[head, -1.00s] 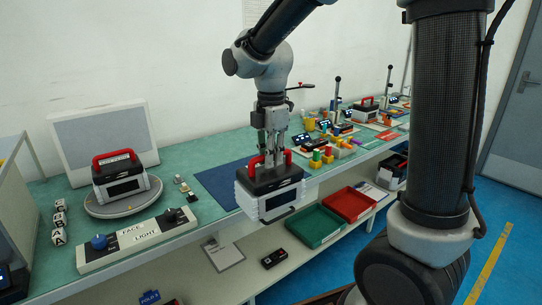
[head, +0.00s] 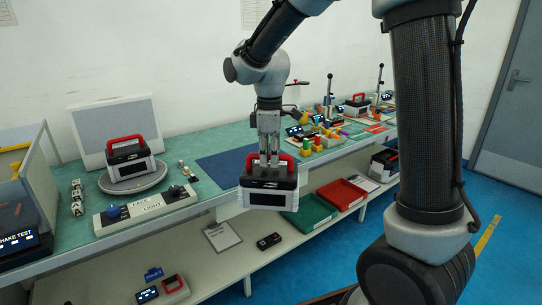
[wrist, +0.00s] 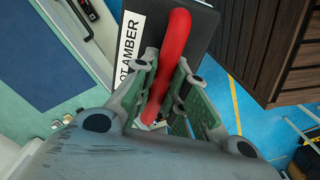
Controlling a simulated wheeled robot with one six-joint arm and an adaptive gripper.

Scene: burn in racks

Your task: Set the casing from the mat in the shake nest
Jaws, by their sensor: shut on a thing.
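My gripper (head: 268,158) is shut on the red handle of a casing (head: 265,199), which has a black top and a white body with a dark front window. The casing hangs upright in the air in front of the bench edge. In the wrist view the red handle (wrist: 177,45) lies between the fingers, beside a white label ending in "AMBER" (wrist: 130,42). The blue mat (head: 222,166) on the bench is bare where I see it. A unit with a "SHAKE TEST" display (head: 18,241) stands at the left edge, partly cut off; its nest cannot be made out.
Another casing (head: 130,160) sits on a round turntable (head: 112,184), behind a switch panel (head: 146,210). A green tray (head: 308,214) and a red tray (head: 341,194) are on the lower shelf. Devices crowd the bench's right side.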

